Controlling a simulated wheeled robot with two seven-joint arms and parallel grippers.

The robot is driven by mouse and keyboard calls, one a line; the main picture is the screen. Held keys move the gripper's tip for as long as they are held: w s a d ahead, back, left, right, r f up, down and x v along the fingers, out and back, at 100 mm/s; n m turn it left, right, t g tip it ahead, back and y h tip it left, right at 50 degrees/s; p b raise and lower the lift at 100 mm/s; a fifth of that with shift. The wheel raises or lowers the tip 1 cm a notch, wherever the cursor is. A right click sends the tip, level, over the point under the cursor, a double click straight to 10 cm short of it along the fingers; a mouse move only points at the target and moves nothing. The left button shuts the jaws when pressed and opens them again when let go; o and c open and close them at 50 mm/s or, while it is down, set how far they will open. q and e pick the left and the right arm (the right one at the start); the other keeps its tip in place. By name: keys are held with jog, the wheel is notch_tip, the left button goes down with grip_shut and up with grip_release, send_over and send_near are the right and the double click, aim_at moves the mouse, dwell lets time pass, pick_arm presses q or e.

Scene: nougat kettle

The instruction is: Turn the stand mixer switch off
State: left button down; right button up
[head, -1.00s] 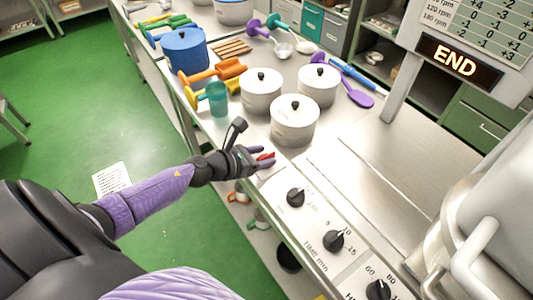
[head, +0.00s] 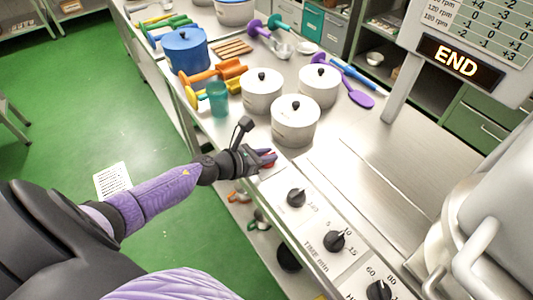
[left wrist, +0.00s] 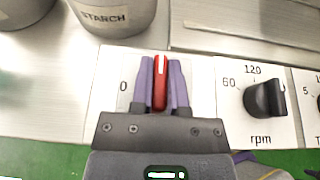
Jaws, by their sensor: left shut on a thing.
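The red switch (left wrist: 160,84) sits on a white panel of the mixer controls, with a "0" printed to its left in the left wrist view. My left gripper (left wrist: 160,80) is shut on it, one purple finger on each side. In the head view my left gripper (head: 267,158) is at the far end of the control row, and the red switch is mostly hidden by the fingers. The switch's other marking is not visible. The stand mixer (head: 510,190) is the big grey body at the right. My right gripper is not in view.
The black rpm knob (left wrist: 265,98) is close to the right of my fingers. The time knob (head: 334,240) and another knob (head: 379,290) follow. White lidded pots (head: 295,120) stand just behind the gripper. A display (head: 459,61) reads END. Bare steel counter lies beyond the panels.

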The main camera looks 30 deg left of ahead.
pick_arm(q)
jog(key=shift+r+n+y+p, duration=0.2)
jog(key=shift+n+y+p, duration=0.65)
jog(key=shift+p, duration=0.25)
jog(key=shift+n+t+y+p, duration=0.5)
jog(key=shift+n+y+p, duration=0.35)
jog(key=shift+y, duration=0.2)
jog(key=shift+n+y+p, duration=0.6)
jog(key=shift+n+y, duration=0.3)
jog(key=shift+y, duration=0.2)
jog(key=n+y+p, duration=0.1)
jog(key=n+y, duration=0.1)
jog(key=y, duration=0.1)
jog(key=shift+f+n+g, duration=0.15)
jog(key=shift+n+g, duration=0.15)
jog(key=shift+g, duration=0.1)
jog(key=shift+n+g+y, duration=0.4)
jog(key=shift+n+y, duration=0.6)
jog(key=n+g+y, duration=0.1)
jog(key=n+y, duration=0.1)
jog(key=shift+f+n+g+y, duration=0.15)
jog(key=shift+n+g+y, duration=0.15)
jog(key=shift+g, duration=0.1)
jog(key=n+g+y+b, duration=0.2)
jog(key=n, duration=0.1)
jog(key=shift+g+y, duration=0.3)
jog(key=shift+n+g+y+b, duration=0.7)
jog(key=shift+n+g+b, duration=0.1)
jog(key=shift+n+g, duration=0.35)
jog(key=shift+n, duration=0.25)
